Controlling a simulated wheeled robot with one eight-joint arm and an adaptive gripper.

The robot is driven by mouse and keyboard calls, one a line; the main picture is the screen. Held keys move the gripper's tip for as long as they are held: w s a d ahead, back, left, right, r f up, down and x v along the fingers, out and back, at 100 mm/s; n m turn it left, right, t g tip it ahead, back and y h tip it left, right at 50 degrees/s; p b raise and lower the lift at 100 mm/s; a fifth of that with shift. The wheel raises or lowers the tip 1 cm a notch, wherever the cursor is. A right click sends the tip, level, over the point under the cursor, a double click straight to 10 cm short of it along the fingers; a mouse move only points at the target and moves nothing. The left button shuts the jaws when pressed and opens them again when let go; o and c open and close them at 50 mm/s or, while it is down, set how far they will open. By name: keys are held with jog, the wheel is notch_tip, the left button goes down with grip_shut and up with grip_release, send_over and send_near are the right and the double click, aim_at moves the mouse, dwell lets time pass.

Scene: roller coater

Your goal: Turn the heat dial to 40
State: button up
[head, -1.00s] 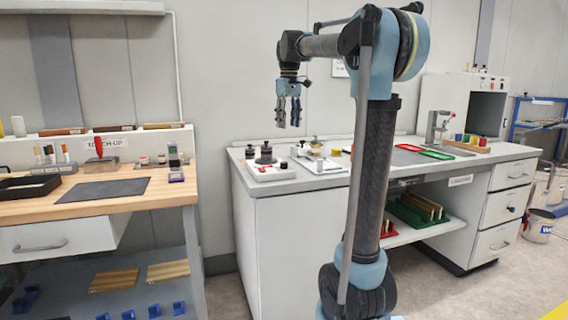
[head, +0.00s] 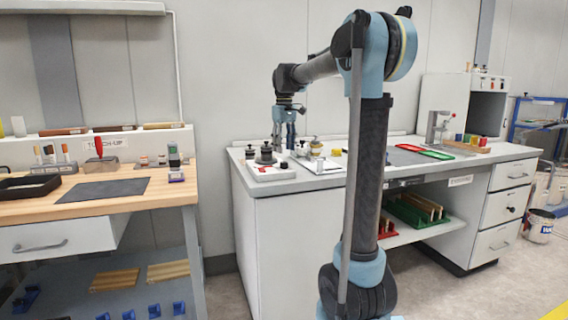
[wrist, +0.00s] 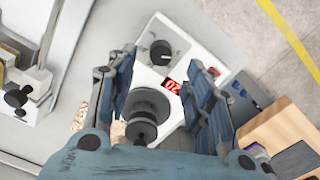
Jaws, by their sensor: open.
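The white heating unit (head: 270,175) stands at the left end of the right-hand bench. In the wrist view its body (wrist: 185,45) carries a round black heat dial (wrist: 160,53) with a pale pointer mark. A small red display (wrist: 172,85) beside the dial appears upside down and seems to read 20. A dark round piece with a black knob (wrist: 143,125) sits on the unit. My gripper (head: 284,148) points down over the unit, open and empty. In the wrist view its fingers (wrist: 162,62) lie either side of the dial's line, apparently above it and not touching.
A white stand with a black knob (wrist: 17,97) is close by on the left in the wrist view. Green and red trays (head: 435,154) and a press (head: 438,128) lie farther right. The wooden touch-up bench (head: 130,198) stands across a gap.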

aim_at(284, 162)
notch_tip(284, 162, down, 6)
jog(key=shift+f, duration=0.25)
jog(key=shift+c, duration=0.2)
jog(key=c, duration=1)
